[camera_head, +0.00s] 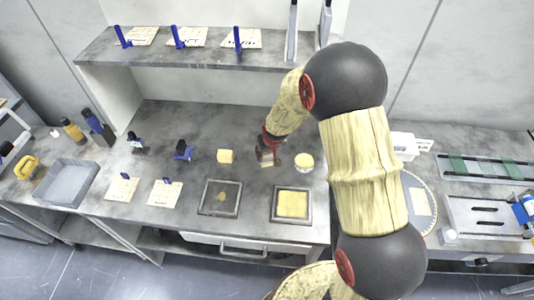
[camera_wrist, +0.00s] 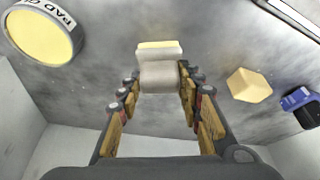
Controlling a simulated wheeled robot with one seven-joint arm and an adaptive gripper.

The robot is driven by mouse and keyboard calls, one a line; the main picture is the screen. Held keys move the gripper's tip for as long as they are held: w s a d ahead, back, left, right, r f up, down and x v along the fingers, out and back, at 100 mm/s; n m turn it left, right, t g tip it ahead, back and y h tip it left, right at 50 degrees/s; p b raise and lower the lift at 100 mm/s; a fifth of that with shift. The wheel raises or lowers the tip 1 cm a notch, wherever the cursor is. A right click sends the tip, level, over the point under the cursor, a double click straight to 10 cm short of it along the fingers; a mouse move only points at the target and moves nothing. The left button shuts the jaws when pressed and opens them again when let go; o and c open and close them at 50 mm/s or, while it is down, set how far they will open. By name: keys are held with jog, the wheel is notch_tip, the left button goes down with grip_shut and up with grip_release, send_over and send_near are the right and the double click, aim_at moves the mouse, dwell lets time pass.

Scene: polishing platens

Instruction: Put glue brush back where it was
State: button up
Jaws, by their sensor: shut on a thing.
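My gripper (camera_head: 268,150) is low over the grey bench, its fingers shut on the glue brush. In the wrist view the brush (camera_wrist: 158,72) sits between the fingertips, with a pale grey-white body and a yellowish far edge. Whether it touches the bench is unclear. The round glue jar (camera_head: 304,160) with a yellow top stands just right of my gripper in the head view. It shows at upper left in the wrist view (camera_wrist: 42,32), with "PAD G..." lettering on its rim.
A yellow block (camera_head: 226,156) lies left of my gripper. Two square plates, one mostly grey (camera_head: 209,208) and one with a yellow face (camera_head: 292,204), lie nearer the front edge. A shelf (camera_head: 200,56) runs along the back. A grey bin (camera_head: 66,183) is at left.

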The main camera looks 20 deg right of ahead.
jog(key=shift+f, duration=0.1)
jog(key=o, duration=1)
jog(key=shift+o, duration=0.5)
jog(key=shift+r, duration=0.55)
jog(key=s+f+p+v, duration=0.1)
jog(key=s+v, duration=0.1)
jog(key=v, duration=1.2)
jog(key=s+f+v, duration=0.1)
jog(key=s+v, duration=0.1)
jog(key=v, duration=1.2)
jog(key=s+r, duration=0.4)
jog(key=s, duration=0.5)
jog(key=s+r+t, duration=0.1)
jog(key=s+r, duration=0.3)
jog(key=s, duration=0.5)
